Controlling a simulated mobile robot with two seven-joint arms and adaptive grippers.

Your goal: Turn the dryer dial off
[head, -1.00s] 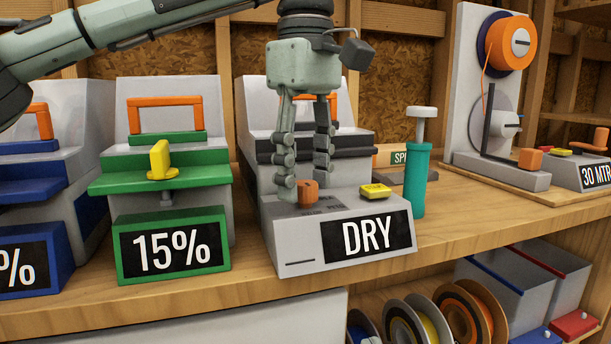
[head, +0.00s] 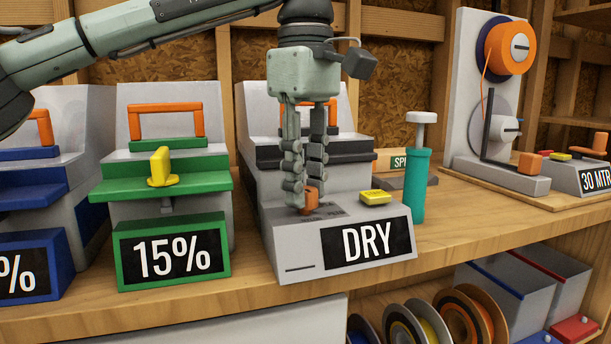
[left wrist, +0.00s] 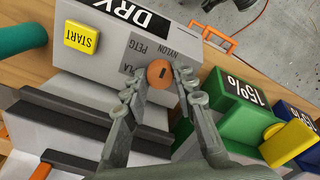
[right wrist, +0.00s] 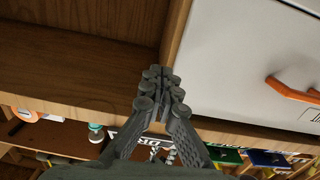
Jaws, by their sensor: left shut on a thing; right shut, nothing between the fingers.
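The dryer is a grey box with a "DRY" display (head: 368,243) and a sloped top. Its orange dial (head: 311,200) sits at the top left of that slope, and my left gripper (head: 308,190) is shut on it from above. In the left wrist view the dial (left wrist: 160,74) is between the two fingertips, with a dark mark on its face. The labels PLA, PETG and NYLON lie beside it, PLA partly covered by a finger. A yellow START button (left wrist: 81,38) is on the same top. My right gripper (right wrist: 160,90) is shut and empty, near a wooden shelf and a white panel.
A green "15%" unit (head: 175,250) with a yellow knob stands left of the dryer, and a blue unit (head: 30,262) is further left. A teal-bodied pump (head: 417,185) stands close to the dryer's right. Spools (head: 462,310) sit on the shelf below.

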